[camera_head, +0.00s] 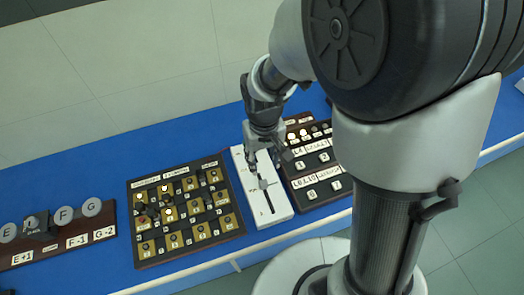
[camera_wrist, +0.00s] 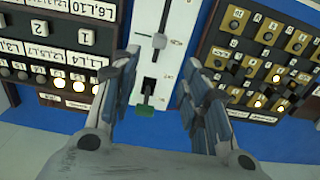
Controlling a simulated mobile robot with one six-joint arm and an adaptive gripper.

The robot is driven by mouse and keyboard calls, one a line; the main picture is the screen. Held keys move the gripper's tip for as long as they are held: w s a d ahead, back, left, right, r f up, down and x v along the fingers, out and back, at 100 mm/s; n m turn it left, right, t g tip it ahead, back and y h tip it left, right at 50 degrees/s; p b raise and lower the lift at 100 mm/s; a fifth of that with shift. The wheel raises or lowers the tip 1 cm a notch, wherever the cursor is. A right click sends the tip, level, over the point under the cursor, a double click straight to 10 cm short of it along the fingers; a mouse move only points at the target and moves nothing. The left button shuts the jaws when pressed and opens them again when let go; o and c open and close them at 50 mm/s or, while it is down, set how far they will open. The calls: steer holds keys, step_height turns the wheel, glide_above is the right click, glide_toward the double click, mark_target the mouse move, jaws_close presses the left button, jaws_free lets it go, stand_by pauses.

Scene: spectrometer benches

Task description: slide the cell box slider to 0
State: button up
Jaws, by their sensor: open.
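The cell box (camera_head: 279,213) is a white panel on the blue bench, with a dark slot along it. Its grey slider knob (camera_head: 263,184) sits at the far end of the visible slot. In the wrist view the knob (camera_wrist: 160,41) shows just beyond my fingertips, with the slot running on toward the top edge. My gripper (camera_head: 264,164) is open and empty above the far part of the box. In the wrist view its fingers (camera_wrist: 160,64) stand on either side of the box, apart from the knob. The scale marks are too small to read.
A dark panel with gold squares and knobs (camera_head: 185,213) lies left of the box. A dark panel with labelled buttons (camera_head: 316,165) lies close on its right. A dark switch with a green part (camera_wrist: 145,108) is on the box's far end. Grey round pieces (camera_head: 63,215) stand far left.

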mark_target(263, 182)
step_height(263, 182, down, 14)
steer(key=b, duration=0.3)
steer(key=shift+w+f, duration=0.1)
steer(key=shift+c, duration=0.4)
jaws_close()
